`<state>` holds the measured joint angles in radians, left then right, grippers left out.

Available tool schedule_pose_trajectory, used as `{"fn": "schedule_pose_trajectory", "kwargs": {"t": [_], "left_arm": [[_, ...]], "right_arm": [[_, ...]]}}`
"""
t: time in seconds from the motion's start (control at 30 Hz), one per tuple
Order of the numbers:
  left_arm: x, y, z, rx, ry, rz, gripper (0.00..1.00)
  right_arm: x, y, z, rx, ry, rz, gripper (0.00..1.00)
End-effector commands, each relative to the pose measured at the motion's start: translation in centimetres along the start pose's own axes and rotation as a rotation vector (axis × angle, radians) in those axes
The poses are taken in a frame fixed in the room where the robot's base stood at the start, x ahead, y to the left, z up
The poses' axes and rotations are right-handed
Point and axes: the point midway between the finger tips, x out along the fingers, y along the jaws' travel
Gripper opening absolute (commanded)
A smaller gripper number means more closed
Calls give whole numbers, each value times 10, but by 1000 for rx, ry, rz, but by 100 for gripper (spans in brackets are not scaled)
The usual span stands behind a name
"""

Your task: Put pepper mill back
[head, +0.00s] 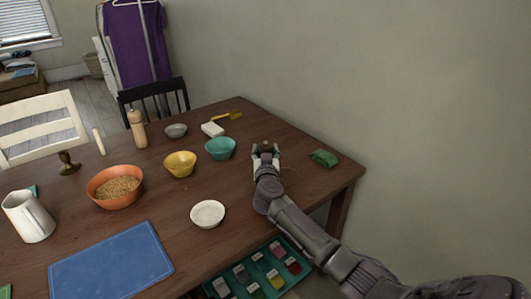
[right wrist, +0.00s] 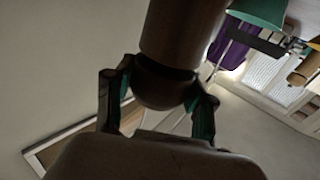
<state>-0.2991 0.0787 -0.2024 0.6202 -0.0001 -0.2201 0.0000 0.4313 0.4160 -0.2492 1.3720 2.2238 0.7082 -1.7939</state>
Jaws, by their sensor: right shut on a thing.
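My right gripper (head: 266,151) is near the far right part of the table, to the right of the teal bowl. It is shut on the pepper mill, a brown wooden piece with a round knob; only a small brown top (head: 266,146) shows in the head view. In the right wrist view the fingers (right wrist: 158,100) close around the knob of the pepper mill (right wrist: 180,35), and its thicker body runs up out of the picture. I cannot tell whether its base touches the table. A second, lighter wooden mill (head: 137,130) stands upright at the table's far left. My left gripper is not in view.
The wooden table (head: 178,225) holds a teal bowl (head: 220,148), yellow bowl (head: 180,164), orange bowl (head: 103,197) of grain, white bowl (head: 207,214), white jug (head: 30,218) and blue mat (head: 110,266). A green packet (head: 324,158) lies right of my gripper. A wall borders the right side.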

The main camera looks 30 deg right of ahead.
Motion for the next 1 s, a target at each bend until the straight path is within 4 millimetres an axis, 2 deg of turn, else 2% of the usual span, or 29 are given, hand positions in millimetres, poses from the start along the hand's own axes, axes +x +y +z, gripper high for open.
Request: {"fn": "schedule_pose_trajectory", "kwargs": {"t": [0.17,0.2,0.33,0.73,0.87,1.0], "left_arm": [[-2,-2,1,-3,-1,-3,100],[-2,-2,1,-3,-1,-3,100],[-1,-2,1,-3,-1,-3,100],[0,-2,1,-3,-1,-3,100],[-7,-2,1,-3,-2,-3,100],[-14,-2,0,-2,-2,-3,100]], "right_arm": [[0,0,1,0,1,1,0],[0,0,3,0,-1,1,56],[0,0,3,0,0,1,78],[0,0,-2,1,2,0,80],[-18,0,-1,-2,-1,-2,80],[-49,0,-2,-1,-1,-3,80]]}}
